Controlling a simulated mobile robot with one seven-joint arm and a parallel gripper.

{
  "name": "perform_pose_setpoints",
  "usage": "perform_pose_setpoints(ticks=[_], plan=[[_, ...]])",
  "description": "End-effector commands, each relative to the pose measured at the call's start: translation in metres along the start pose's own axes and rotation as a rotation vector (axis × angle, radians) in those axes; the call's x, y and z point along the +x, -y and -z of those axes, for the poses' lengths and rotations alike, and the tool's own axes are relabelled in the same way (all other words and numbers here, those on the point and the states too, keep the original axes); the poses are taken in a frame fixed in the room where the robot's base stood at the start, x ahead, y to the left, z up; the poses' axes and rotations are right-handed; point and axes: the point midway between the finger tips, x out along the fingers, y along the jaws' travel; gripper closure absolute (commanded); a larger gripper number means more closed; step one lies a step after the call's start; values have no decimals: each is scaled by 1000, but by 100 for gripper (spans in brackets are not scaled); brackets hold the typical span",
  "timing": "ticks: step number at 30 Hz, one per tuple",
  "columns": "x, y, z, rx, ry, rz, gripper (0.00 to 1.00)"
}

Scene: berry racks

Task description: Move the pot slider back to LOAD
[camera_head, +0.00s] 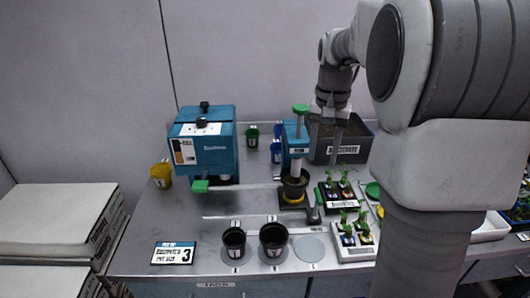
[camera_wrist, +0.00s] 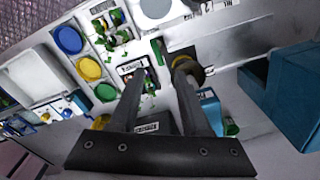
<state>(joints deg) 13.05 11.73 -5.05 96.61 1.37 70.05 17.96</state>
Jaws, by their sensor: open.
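The pot slider (camera_head: 296,203) is a dark carriage on a rail in the metal bench, with a green-tipped upright handle (camera_head: 316,198) at its right. It holds a black pot with a yellow ring (camera_head: 293,186) below the blue press (camera_head: 296,143). My gripper (camera_head: 328,150) is open and empty, above and behind the slider. In the wrist view, the fingers (camera_wrist: 158,75) point towards the slider; the yellow-ringed pot (camera_wrist: 186,65) is near the right fingertip, and the green handle (camera_wrist: 157,50) lies just beyond the gap. No LOAD mark is readable.
A blue machine (camera_head: 205,142) with a green lever stands left of the press. Two black pots (camera_head: 272,240) stand at the front. Seedling trays (camera_head: 353,242) are right of the slider, and a dark substrate bin (camera_head: 345,150) is behind.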

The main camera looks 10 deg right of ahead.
Motion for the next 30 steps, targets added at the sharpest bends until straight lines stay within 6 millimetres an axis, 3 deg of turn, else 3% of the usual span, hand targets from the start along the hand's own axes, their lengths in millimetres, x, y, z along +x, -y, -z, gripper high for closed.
perform_pose_setpoints(ticks=[1,11,30], plan=[[12,-2,7,17,12,-6,53],[39,-4,14,39,30,-16,53],[170,-6,10,38,28,-15,53]])
